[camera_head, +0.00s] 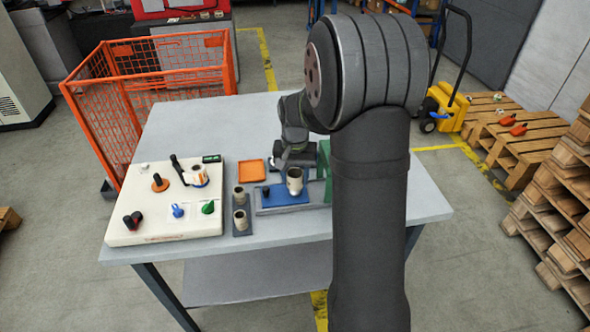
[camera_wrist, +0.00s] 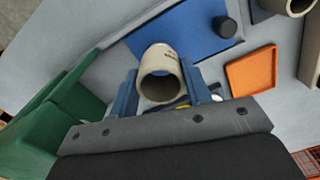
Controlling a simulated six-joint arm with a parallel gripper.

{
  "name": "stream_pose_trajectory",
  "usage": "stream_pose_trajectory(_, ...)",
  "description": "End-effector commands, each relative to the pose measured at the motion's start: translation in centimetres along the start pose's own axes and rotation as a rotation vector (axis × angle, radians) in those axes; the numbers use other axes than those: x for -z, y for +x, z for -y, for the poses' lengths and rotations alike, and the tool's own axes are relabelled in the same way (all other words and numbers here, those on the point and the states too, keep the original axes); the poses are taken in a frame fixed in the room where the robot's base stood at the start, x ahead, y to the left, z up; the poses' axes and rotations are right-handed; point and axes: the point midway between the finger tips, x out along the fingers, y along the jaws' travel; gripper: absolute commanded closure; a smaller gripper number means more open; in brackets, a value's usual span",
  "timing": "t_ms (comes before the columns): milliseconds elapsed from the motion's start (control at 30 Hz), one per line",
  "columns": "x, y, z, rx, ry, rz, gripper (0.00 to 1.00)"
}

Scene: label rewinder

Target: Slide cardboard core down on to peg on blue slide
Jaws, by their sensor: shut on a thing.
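A beige cardboard core (camera_head: 295,176) is upright between the blue fingers of my gripper (camera_wrist: 163,88), which is shut on it. The held core also shows in the wrist view (camera_wrist: 160,62), with its open end facing the camera. The blue slide (camera_head: 280,202) lies on a grey base; its flat top also shows in the wrist view (camera_wrist: 180,38). The short black peg (camera_head: 266,192) stands on the slide, left of the core in the head view; it also shows in the wrist view (camera_wrist: 226,27). The peg is bare and apart from the core. The core's height above the slide is unclear.
Two more cores (camera_head: 240,219) stand on a dark holder (camera_head: 243,232) left of the slide. An orange tray (camera_head: 252,171) lies behind it. A green block (camera_head: 323,157) is close on the right, partly hidden by my arm. A control panel (camera_head: 150,222) fills the table's left.

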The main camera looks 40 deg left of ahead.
Motion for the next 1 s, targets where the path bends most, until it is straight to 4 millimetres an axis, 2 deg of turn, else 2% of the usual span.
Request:
stream_pose_trajectory(500, 0.0, 2.6, 0.0, 0.000, 0.000, 0.000, 0.67)
stream_pose_trajectory(933, 0.0, 2.7, 0.0, 0.000, 0.000, 0.000, 0.67)
stream_pose_trajectory(967, 0.0, 2.7, 0.0, 0.000, 0.000, 0.000, 0.52)
stream_pose_trajectory(1000, 0.0, 2.7, 0.0, 0.000, 0.000, 0.000, 0.44)
